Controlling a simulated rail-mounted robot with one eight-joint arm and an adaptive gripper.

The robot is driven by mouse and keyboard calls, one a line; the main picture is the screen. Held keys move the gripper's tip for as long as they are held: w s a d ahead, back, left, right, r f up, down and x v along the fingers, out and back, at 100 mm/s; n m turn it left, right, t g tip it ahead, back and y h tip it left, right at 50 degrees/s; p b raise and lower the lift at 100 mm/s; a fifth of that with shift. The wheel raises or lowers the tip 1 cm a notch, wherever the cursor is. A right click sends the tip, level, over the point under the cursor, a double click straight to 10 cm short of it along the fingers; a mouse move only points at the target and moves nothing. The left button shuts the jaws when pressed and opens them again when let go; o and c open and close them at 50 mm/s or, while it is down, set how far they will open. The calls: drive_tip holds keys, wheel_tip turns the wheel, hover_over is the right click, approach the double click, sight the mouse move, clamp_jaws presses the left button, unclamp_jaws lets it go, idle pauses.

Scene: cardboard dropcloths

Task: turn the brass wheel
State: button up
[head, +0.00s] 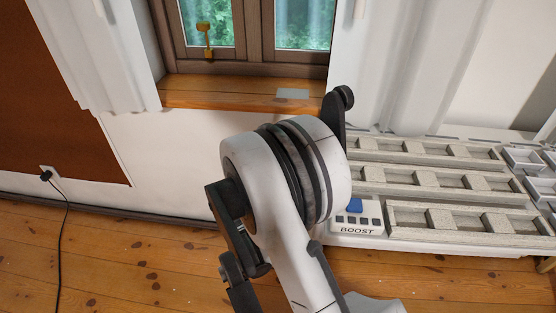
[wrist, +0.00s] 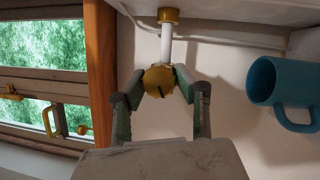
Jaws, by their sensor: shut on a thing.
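The brass wheel (wrist: 159,81) is a round yellow disc with a dark mark on its face, in the middle of the wrist view. A white stem with a brass collar (wrist: 168,15) stands behind it. My gripper (wrist: 158,84) has its two dark green fingers on the wheel's left and right sides and is shut on it. The back of the wheel is hidden. In the head view my arm fills the middle, and I can make out neither the wheel nor the gripper's fingers there.
A teal mug (wrist: 278,85) is right of the gripper. A window (wrist: 45,50) with brass fittings is at the left. In the head view, pale trays (head: 425,180) and a box marked BOOST (head: 358,218) lie at the right. A cable (head: 66,225) runs at far left.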

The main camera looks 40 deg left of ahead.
drive_tip(key=shift+n+y, duration=0.3)
drive_tip(key=shift+n, duration=0.6)
drive_tip(key=o, duration=1.1)
drive_tip(key=shift+o, duration=0.2)
